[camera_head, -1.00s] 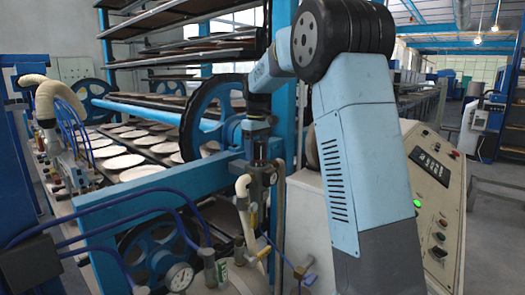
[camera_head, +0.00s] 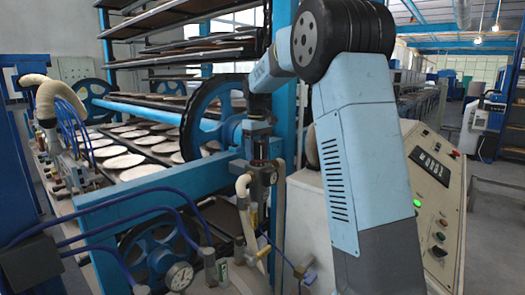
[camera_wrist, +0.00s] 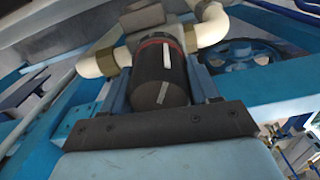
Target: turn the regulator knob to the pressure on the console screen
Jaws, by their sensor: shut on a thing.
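The regulator knob (camera_wrist: 155,72) is a black cylinder with a red ring at its far end and white marks on its side and end face. The end-face mark leans slightly right of straight up in the wrist view. My gripper (camera_wrist: 163,88) is shut on it, with a blue finger on either side. In the head view my gripper (camera_head: 262,148) comes down on the regulator from above, and the knob is mostly hidden between the fingers. The console screen (camera_head: 433,168) is a dark panel with pale characters too small to read. A round white pressure gauge (camera_head: 179,276) sits at the bottom; its reading is unclear.
Cream pipes (camera_wrist: 95,63) run into the regulator body. A blue frame and a spoked wheel (camera_head: 205,115) stand close behind my gripper. Racks of plates (camera_head: 125,160) fill the left. Blue hoses (camera_head: 140,205) cross the front left. The sloped console (camera_head: 470,200) stands at the right.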

